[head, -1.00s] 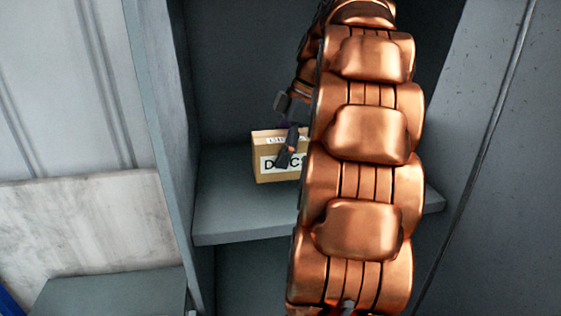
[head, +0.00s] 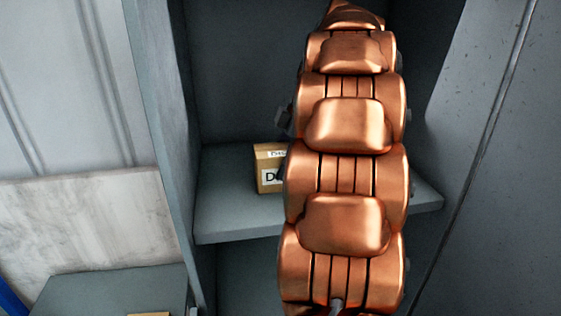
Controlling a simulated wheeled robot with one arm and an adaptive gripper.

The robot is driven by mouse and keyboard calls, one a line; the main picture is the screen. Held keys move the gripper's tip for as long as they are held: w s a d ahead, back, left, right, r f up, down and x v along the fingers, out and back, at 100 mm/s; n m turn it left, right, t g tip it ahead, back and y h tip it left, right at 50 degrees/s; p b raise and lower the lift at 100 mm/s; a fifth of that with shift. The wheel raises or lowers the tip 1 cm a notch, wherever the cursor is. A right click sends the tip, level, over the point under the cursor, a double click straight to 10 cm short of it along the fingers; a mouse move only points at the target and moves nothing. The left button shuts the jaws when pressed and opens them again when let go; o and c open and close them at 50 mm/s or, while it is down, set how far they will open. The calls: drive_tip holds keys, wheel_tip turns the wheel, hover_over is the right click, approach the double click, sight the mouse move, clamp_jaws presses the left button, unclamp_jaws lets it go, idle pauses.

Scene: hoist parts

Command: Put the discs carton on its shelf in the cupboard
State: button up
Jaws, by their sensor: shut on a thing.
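The discs carton (head: 267,181) is a small tan box with a white label, of which the start shows. It is inside the cupboard, upright over the grey shelf (head: 228,222), left of my arm. Its right part is hidden behind my copper arm. I cannot tell for sure whether its base touches the shelf. My gripper (head: 284,152) is mostly hidden behind the arm; only dark bits of it show at the arm's left edge, by the carton. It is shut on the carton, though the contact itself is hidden.
The cupboard's left wall (head: 165,130) stands close to the carton, with bare shelf between. The shelf's right end (head: 425,197) shows bare beyond my arm. A grey surface (head: 110,290) is at lower left, with a tan sliver (head: 148,313) at the frame's bottom edge.

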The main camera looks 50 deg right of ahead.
drive_tip(key=shift+f, duration=0.15)
drive_tip(key=o, duration=1.5)
drive_tip(key=shift+r, duration=0.25)
